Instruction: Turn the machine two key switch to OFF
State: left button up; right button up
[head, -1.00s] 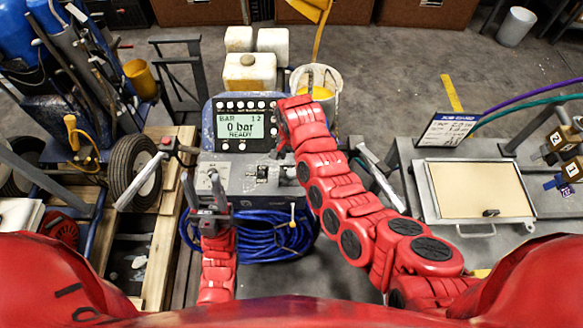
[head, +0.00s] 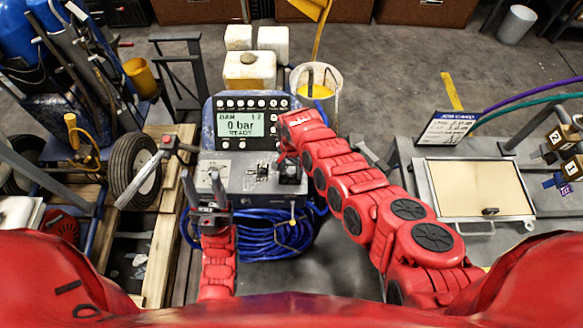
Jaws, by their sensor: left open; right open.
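The striper's control panel (head: 236,178) faces me below a display (head: 240,124) that reads 0 bar, READY. A pale plate with a small switch (head: 213,172) is at its left, and a small dark control (head: 261,172) is at its middle. I cannot tell which is the machine two key switch. My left gripper (head: 204,186) is open, fingers pointing up in front of the pale plate. My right gripper (head: 289,170) is over the panel's right end, right of the dark control. It hides that end, and its fingers are hard to make out.
A blue hose coil (head: 270,238) hangs below the panel. Handlebars flank the machine, with the left grip (head: 140,182) near a wheel (head: 134,172). White jugs (head: 250,70) and a bucket (head: 317,84) stand behind. A bench with a framed tray (head: 478,188) is at right.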

grip_shut()
